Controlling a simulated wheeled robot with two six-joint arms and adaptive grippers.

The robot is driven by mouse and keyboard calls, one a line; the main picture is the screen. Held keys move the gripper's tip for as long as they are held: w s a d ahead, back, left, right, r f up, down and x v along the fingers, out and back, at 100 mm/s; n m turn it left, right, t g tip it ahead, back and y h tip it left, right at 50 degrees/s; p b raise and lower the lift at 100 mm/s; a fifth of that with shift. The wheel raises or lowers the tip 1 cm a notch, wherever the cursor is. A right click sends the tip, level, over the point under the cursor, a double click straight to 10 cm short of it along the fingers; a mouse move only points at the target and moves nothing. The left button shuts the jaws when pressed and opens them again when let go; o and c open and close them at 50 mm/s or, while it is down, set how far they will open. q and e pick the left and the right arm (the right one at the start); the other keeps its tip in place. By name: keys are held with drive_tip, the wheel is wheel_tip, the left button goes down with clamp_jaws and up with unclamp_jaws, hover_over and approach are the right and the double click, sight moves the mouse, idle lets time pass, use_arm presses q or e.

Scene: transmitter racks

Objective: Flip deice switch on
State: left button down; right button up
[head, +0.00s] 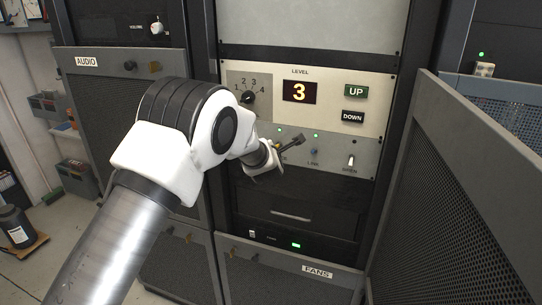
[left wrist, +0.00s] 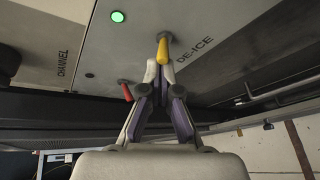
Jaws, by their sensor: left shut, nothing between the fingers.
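The de-ice switch (left wrist: 162,47) is a yellow-handled toggle beside the DE-ICE label (left wrist: 195,62) on a grey panel in the left wrist view. My left gripper (left wrist: 160,70) is shut and empty, with its fingertips right at the yellow handle's end; I cannot tell whether they touch. In the head view my left arm reaches across to the grey switch panel (head: 335,153), and my left gripper (head: 291,142) is in front of its left part. The arm and gripper hide much of that part, including the de-ice label. My right gripper is not in view.
A red-handled switch (left wrist: 127,92) is close to the gripper, near the CHANNEL label (left wrist: 65,64). A green lamp (left wrist: 117,16) is lit. The LINK switch (head: 314,152) and SIREN switch (head: 350,160) are to the right. An angled perforated door (head: 460,200) stands at the right.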

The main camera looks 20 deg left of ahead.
use_arm(q)
drive_tip(key=shift+w+d, duration=0.1)
drive_tip(key=shift+r, duration=0.1)
drive_tip(key=shift+a+r+p, duration=0.2)
drive_tip(key=shift+r+p, duration=0.1)
drive_tip(key=shift+r, duration=0.4)
drive_tip(key=v, duration=1.2)
